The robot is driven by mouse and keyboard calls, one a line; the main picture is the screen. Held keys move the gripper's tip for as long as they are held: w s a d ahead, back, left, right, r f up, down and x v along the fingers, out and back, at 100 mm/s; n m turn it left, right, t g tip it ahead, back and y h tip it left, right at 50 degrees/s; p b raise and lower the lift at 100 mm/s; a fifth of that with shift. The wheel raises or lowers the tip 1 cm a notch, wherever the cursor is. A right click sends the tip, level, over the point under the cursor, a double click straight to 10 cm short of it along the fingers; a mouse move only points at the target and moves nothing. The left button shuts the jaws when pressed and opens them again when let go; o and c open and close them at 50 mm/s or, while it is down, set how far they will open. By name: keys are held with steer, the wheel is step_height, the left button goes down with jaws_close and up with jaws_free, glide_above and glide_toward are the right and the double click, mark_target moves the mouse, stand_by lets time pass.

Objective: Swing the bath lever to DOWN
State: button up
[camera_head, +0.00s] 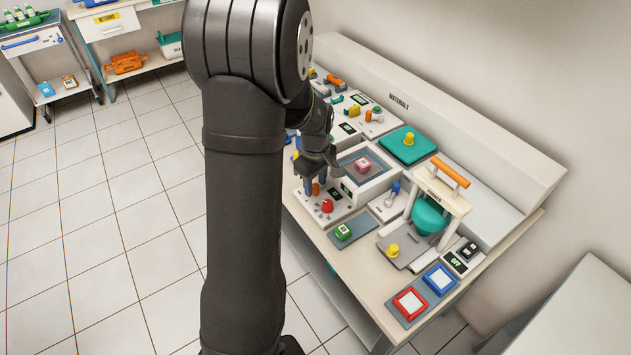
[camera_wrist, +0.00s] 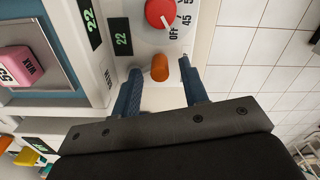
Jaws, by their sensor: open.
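The bath (camera_head: 372,189) is a white box with a dark, recessed top, and a pink WAX block (camera_head: 363,165) sits in it. An orange rounded handle (camera_wrist: 160,67) stands on the panel beside it, below a red dial (camera_wrist: 159,13); it appears to be the bath lever, but I see no UP or DOWN marking. My gripper (camera_wrist: 160,70) is open, with one blue finger on each side of the handle. Gaps show on both sides, so the fingers look apart from it. In the head view my gripper (camera_head: 316,182) is low over the panel and partly hides the handle.
A blue-handled lever (camera_head: 392,190) stands right of the bath. A green block (camera_head: 343,231), a press with an orange handle (camera_head: 450,172), and red (camera_head: 410,304) and blue (camera_head: 439,279) framed pads are farther right. The bench edge is close to my gripper.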

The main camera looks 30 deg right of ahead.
jaws_close()
stand_by(0.3)
steer(key=m, duration=0.1)
steer(key=w+m, duration=0.1)
steer(key=m, duration=0.1)
steer(key=shift+w+a, duration=0.1)
steer(key=shift+a, duration=0.1)
steer(key=m, duration=0.1)
steer(key=w+m, duration=0.1)
steer(key=m, duration=0.3)
steer(key=w+m, duration=0.1)
steer(key=m, duration=0.2)
steer(key=shift+w+d+m, duration=0.25)
steer(key=shift+w+m, duration=0.05)
steer(key=shift+w, duration=0.1)
